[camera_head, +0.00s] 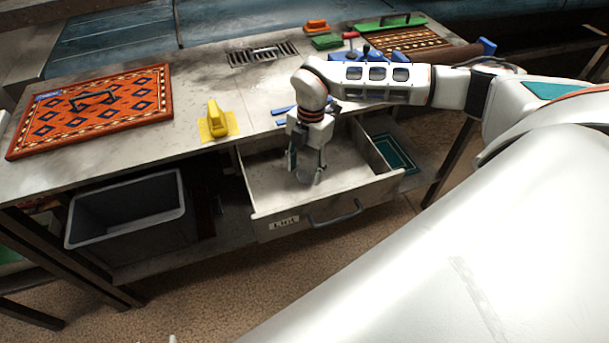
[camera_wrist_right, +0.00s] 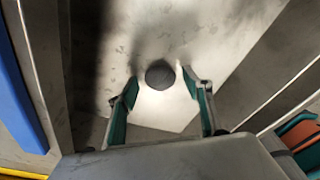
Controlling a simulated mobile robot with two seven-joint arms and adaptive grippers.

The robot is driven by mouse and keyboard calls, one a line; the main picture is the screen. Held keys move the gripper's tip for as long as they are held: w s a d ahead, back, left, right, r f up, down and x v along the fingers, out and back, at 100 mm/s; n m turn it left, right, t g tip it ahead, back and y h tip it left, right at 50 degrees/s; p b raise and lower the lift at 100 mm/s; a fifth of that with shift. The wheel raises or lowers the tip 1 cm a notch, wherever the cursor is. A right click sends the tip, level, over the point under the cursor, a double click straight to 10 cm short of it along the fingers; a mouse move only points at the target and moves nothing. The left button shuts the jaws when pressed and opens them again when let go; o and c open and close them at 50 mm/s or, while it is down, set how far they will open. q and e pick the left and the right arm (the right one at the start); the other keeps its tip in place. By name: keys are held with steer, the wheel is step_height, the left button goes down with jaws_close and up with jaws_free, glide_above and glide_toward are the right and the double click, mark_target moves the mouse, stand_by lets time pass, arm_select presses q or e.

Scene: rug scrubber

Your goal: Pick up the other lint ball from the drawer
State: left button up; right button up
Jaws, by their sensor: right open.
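The drawer (camera_head: 346,186) is pulled out from the bench front, with a label and a dark handle. My right gripper (camera_head: 307,178) points down inside it. In the right wrist view a dark grey lint ball (camera_wrist_right: 160,74) lies on the drawer floor. My right gripper (camera_wrist_right: 162,103) is open there, and the ball is between and slightly beyond its fingertips, not gripped. My left gripper is not in view.
The drawer walls stand close around my right gripper. A grey bin (camera_head: 128,214) is under the bench at left. On the bench are an orange patterned rug (camera_head: 95,108), a yellow brush (camera_head: 216,120) and a metal grate (camera_head: 262,54).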

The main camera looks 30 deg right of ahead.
steer(key=shift+a+f, duration=0.1)
steer(key=shift+f, duration=0.4)
steer(key=c, duration=0.8)
steer(key=shift+r, duration=0.1)
